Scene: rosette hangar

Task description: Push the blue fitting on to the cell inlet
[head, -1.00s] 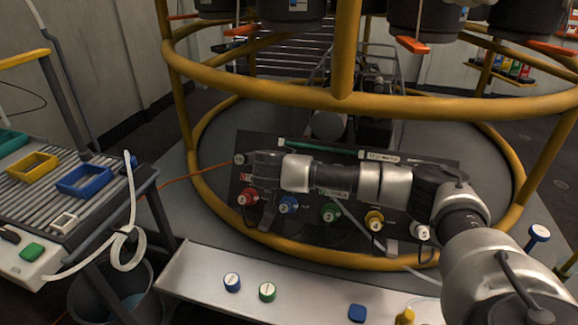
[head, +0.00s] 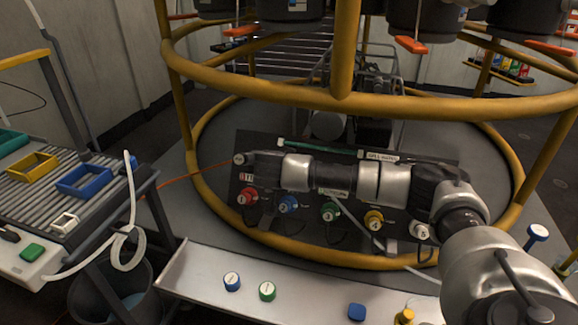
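A blue fitting (head: 131,163) appears to sit at the top end of the white hose, beside the roller bench at the left. I cannot pick out the cell inlet with certainty. My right arm reaches across the panel from the right. Its gripper (head: 251,160) is at the panel's upper left, by a pale round knob (head: 239,159); its fingers are too dark to read. My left gripper is not in view.
A white hose (head: 128,245) hangs looped at the left.

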